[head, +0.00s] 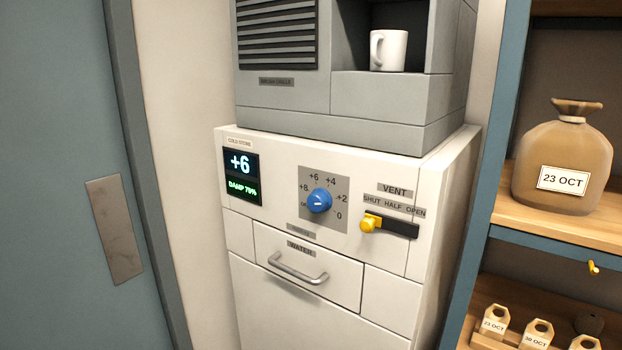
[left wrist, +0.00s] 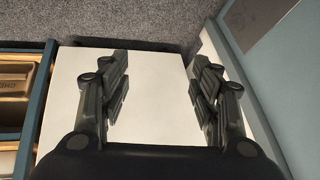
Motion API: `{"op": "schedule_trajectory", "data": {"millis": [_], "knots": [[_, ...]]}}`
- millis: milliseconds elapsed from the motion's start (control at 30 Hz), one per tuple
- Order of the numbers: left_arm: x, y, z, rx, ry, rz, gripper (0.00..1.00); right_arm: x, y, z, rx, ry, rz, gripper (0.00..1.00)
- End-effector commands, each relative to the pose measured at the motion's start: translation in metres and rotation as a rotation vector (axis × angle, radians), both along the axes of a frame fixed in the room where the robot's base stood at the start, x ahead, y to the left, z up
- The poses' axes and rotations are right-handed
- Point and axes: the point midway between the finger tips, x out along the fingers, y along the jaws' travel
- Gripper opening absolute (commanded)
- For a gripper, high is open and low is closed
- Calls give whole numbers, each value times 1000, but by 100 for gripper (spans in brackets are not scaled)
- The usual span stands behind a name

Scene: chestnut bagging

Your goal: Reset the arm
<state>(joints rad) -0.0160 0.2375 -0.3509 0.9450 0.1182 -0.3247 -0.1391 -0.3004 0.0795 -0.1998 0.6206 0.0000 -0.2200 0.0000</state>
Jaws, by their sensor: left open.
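My left gripper (left wrist: 158,92) is open and empty in the left wrist view. Its two dark fingers stand wide apart above a plain white surface (left wrist: 150,75). Neither gripper shows in the head view. In the head view the white cold store cabinet (head: 305,262) has a display (head: 241,178) reading +6 and DAMP 70%. Its blue dial (head: 319,201) sits on a grey plate. The yellow vent knob (head: 370,223) is at the left, SHUT end of its slot. The water drawer (head: 300,268) with a metal handle appears closed.
A grey unit (head: 280,95) stands on the cabinet, with a white mug (head: 388,50) in its recess. A blue-grey door (head: 60,180) is at left.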

Motion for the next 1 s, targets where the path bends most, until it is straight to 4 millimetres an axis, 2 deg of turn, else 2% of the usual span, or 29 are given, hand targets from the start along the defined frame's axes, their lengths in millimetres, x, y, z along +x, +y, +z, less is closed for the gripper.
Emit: {"op": "schedule_trajectory", "data": {"millis": [33, 100, 167, 200, 300, 400, 500, 600, 667, 1000], "knots": [[-37, 0, -25, -8, 57, 28, 57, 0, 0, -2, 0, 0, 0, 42], [-84, -1, -51, -15, 124, 65, 57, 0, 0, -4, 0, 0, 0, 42], [-126, -2, -71, -21, 183, 95, 57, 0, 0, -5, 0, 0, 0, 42], [-154, -3, -82, -24, 221, 115, 57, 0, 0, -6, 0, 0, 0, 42], [-221, -7, -105, -32, 308, 160, 57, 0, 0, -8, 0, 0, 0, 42], [-275, -12, -118, -37, 377, 195, 57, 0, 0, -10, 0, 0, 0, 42], [-312, -16, -125, -40, 425, 218, 57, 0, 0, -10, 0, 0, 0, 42], [-333, -18, -127, -41, 452, 230, 57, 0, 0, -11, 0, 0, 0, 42], [-338, -19, -128, -42, 458, 234, 57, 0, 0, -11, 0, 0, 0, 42], [-339, -19, -128, -41, 460, 234, 57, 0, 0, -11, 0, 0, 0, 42]]}}
